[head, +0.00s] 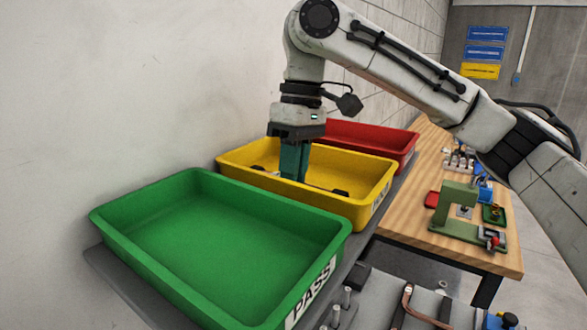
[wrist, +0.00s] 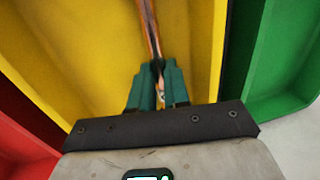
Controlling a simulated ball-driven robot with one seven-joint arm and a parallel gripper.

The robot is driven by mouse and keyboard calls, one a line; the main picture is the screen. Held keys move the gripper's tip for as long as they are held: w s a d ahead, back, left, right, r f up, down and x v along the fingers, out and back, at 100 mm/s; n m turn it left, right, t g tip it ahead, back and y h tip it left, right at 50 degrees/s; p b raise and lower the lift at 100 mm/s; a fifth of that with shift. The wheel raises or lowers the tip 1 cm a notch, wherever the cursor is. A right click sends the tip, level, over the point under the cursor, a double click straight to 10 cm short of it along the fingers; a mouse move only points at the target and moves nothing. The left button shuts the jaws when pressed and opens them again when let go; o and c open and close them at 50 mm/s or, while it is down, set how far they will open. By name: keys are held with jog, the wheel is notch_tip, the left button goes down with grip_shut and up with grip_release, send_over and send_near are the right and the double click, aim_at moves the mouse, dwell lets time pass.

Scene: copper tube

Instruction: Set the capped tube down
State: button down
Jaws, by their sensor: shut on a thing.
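My gripper (head: 294,176) reaches down into the yellow tray (head: 375,199), with its teal fingers below the tray's rim line. In the wrist view my gripper (wrist: 158,82) is shut on a copper tube (wrist: 150,30), which runs from between the fingers to the top edge over the yellow tray floor (wrist: 95,50). In the head view the tube's middle is hidden by the fingers. Dark pieces that look like its caps show on either side, one at left (head: 258,168) and one at right (head: 341,192). I cannot tell whether the tube touches the tray floor.
An empty green tray (head: 215,245) marked PASS stands in front, and a red tray (head: 400,145) behind. A wooden bench (head: 410,225) at right carries a green fixture (head: 458,205) and small parts. A bent copper tube (head: 410,305) lies on the near grey bench.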

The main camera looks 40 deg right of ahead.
jog(key=c, duration=1.1)
grip_release()
jog(key=shift+f, duration=0.15)
notch_tip(320, 180, up, 12)
jog(key=d, duration=0.2)
jog(key=shift+w+d, duration=0.2)
